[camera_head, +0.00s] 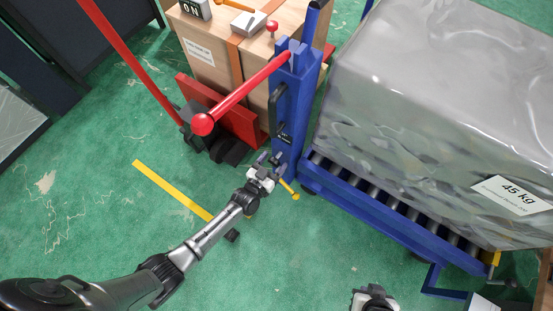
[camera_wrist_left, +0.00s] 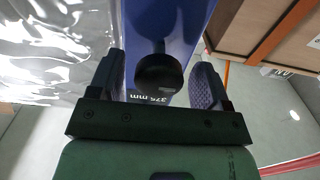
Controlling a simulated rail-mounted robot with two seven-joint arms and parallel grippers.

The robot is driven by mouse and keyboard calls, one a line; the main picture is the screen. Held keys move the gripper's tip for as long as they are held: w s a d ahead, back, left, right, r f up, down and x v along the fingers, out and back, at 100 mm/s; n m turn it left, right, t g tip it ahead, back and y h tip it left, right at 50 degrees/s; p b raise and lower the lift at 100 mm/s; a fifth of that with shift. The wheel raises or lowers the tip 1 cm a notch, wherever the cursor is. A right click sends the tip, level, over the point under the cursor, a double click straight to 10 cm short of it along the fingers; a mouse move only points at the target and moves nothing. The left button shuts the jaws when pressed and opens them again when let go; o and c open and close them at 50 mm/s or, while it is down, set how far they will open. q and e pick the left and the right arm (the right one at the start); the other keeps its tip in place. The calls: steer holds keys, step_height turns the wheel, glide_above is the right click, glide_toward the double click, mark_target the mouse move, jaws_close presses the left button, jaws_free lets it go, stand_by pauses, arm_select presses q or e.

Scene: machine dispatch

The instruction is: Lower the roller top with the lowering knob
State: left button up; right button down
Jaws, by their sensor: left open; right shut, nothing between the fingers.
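The blue lift column (camera_head: 287,105) stands at the end of the roller top (camera_head: 400,202), which carries a large wrapped load (camera_head: 430,110). My left gripper (camera_head: 268,160) is open at the lower front of the column. In the left wrist view a round black knob (camera_wrist_left: 158,73) sits on the blue column face, between my two open fingers, with a gap to each side. My right gripper (camera_head: 374,292) is shut and empty at the bottom edge of the head view, away from the lift.
A red lever (camera_head: 240,95) with a ball end slants out from the column top. A yellow-ended lever (camera_head: 289,189) sticks out beside my left gripper. A wooden crate (camera_head: 215,50) stands behind on a red-handled truck. Green floor in front is mostly clear.

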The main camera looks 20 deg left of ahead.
arm_select(q)
steer(key=shift+x, duration=0.8)
steer(key=shift+w+d+b, duration=0.15)
steer(key=shift+w+b, duration=0.1)
steer(key=shift+b, duration=0.05)
steer(key=shift+c, duration=0.5)
steer(key=c, duration=0.8)
